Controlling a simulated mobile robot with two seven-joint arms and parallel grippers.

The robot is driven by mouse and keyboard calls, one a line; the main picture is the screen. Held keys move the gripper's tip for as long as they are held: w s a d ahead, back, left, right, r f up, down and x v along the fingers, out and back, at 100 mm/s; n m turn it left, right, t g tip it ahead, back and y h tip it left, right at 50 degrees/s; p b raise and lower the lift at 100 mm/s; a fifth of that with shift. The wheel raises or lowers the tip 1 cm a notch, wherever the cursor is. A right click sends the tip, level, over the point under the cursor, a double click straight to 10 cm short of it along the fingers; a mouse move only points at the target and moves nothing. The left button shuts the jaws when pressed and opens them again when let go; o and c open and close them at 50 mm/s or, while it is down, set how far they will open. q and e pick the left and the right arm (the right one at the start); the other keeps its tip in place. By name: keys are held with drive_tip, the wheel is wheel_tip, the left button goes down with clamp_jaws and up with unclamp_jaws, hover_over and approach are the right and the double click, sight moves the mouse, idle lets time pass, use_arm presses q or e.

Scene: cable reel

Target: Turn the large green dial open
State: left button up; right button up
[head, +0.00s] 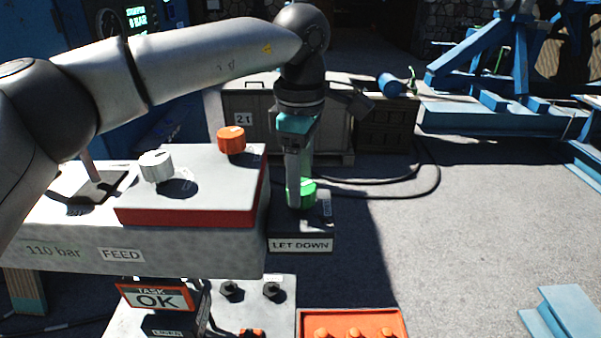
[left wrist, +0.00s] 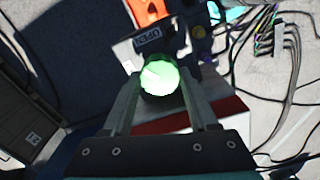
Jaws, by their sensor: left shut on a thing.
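The green dial (head: 308,190) stands on a dark box with a "LET DOWN" label (head: 300,245), in the middle of the head view. My left gripper (head: 297,200) reaches down onto it from above and partly hides it. In the left wrist view the green dial (left wrist: 159,76) sits between the two fingers of my left gripper (left wrist: 156,85), which are shut on its sides. A light mark runs across the dial's bright top. An "OPEN" label (left wrist: 149,37) lies just beyond it. My right gripper is not in view.
Left of the dial, a red-edged panel (head: 190,217) carries a white knob (head: 156,166) and an orange knob (head: 231,140). An orange tray (head: 352,313) is at the front. Black cables (head: 400,190) lie behind the dial. Open floor lies to the right.

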use_arm(q)
drive_tip(key=m, duration=0.3)
drive_tip(key=shift+m+p, duration=0.3)
drive_tip(key=shift+p, duration=0.05)
drive_tip(key=shift+m, duration=1.8)
drive_tip(key=o, duration=1.4)
wheel_tip(320, 180, up, 15)
drive_tip(key=shift+r+p, duration=0.1)
drive_tip(key=shift+p, duration=0.6)
